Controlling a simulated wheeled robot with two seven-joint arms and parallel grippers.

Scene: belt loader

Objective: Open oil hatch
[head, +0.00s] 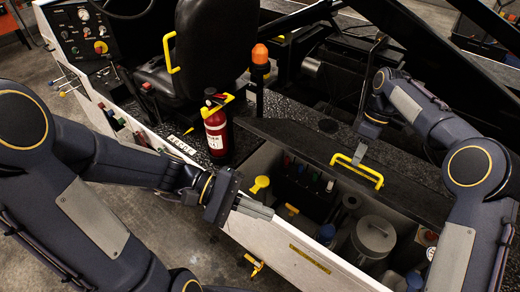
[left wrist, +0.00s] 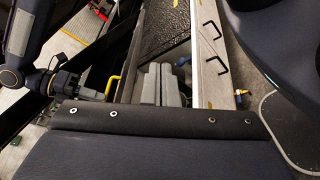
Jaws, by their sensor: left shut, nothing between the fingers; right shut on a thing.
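The black oil hatch lid (head: 290,140) stands at least partly raised, with its compartment showing in front of it. Its yellow handle (head: 372,178) is on the lid near the front edge. My right gripper (head: 358,153) reaches down from the right arm and is shut on this handle. The handle also shows in the left wrist view (left wrist: 112,86), beside the right gripper. My left gripper (head: 257,208) is shut and empty, over the white side panel (head: 270,243) at the compartment's left front. Its grey fingers show in the left wrist view (left wrist: 160,84).
The compartment holds a grey can (head: 373,238), a yellow-topped item (head: 260,184) and several bottles. A red extinguisher (head: 217,132) and an orange beacon (head: 260,55) stand behind my left gripper. The black seat (head: 210,45) is farther back.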

